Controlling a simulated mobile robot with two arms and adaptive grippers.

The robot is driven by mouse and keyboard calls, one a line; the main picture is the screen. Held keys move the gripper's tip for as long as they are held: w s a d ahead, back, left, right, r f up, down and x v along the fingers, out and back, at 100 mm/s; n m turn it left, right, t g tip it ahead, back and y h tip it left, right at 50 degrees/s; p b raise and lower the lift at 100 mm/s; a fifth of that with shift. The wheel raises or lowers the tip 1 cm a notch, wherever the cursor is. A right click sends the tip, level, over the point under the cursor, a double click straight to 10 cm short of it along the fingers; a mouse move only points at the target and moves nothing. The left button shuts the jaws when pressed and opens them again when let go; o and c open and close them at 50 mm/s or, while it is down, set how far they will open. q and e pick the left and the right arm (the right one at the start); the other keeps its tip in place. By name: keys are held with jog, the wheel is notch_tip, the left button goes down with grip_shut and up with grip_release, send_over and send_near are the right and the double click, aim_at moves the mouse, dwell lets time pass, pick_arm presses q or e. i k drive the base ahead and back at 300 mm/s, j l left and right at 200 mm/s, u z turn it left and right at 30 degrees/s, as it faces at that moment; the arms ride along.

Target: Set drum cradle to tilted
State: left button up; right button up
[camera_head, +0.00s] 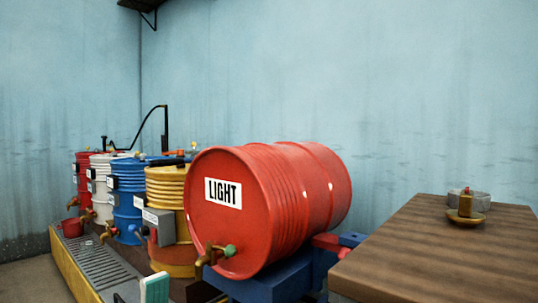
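A large red drum (275,205) labelled LIGHT lies on its side in the middle of the head view. It rests on a blue cradle (277,279). Its round front end faces me and to the left, with a brass tap (211,254) and a green part (230,251) low on that face. The drum's front end sits a little lower than its rear in the picture; I cannot tell from this view alone whether the cradle is tilted. A red part (328,241) shows at the cradle's right side. Neither of my grippers is in view.
Upright drums in red, white, blue (127,199) and yellow (168,215) stand at left, with taps over a grated tray (98,262). A red pail (72,227) sits there. A wooden table (450,250) at right bears a small brass item (465,204).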

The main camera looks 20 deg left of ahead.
aim_at(277, 203)
jog(key=i+j, duration=0.1)
jog(key=j, duration=0.25)
jog(key=i+j, duration=0.1)
jog(key=j, duration=0.3)
jog(key=i+j, duration=0.1)
jog(key=j, duration=0.25)
jog(key=i+j, duration=0.1)
jog(key=j, duration=0.3)
